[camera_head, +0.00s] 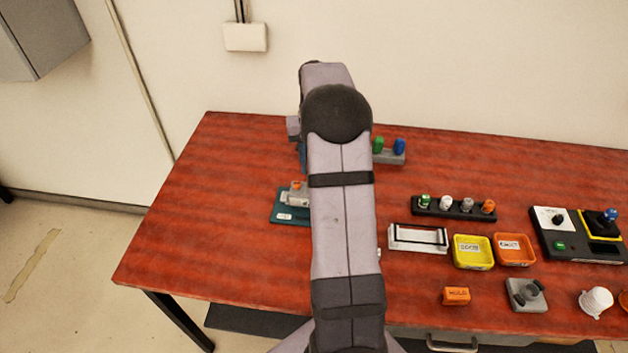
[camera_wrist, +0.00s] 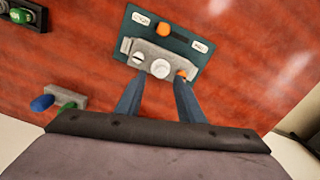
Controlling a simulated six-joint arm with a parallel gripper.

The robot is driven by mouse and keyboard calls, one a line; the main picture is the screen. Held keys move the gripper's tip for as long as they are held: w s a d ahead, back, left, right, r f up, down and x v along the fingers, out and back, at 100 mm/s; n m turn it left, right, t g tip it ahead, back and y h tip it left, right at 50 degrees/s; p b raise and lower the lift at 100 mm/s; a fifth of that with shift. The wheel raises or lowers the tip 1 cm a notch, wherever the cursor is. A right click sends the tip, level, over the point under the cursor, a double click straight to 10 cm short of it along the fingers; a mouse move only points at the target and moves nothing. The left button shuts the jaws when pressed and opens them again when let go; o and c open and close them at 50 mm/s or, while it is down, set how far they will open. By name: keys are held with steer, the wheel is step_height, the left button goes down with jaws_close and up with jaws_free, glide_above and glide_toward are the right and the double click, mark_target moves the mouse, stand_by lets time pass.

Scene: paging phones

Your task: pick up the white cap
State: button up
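Several white round pieces show, and I cannot tell for certain which is the white cap. One white round piece (camera_wrist: 161,68) sits on a grey block (camera_wrist: 150,52) on a teal board (camera_wrist: 185,48) in the wrist view. A white-topped piece (camera_head: 446,202) stands in a dark rack (camera_head: 457,212) in the head view, between a green and a grey one. My gripper (camera_wrist: 160,88) is open; its two blue-grey fingers point at the grey block, one either side of its white round piece, with nothing between them.
A grey holder with green and blue pieces (camera_head: 398,147) stands behind my arm. To the right are a pale frame (camera_head: 392,241), a yellow tray (camera_head: 473,264), an orange tray (camera_head: 531,262), a control box (camera_head: 560,225) and a white ribbed piece (camera_head: 596,301). The table's left side is clear.

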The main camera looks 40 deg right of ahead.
steer(key=shift+f+p, duration=1)
steer(key=shift+f, duration=1.3)
steer(key=c, duration=0.7)
steer(key=shift+r, duration=0.1)
step_height(320, 180, up, 10)
steer(key=b, duration=0.3)
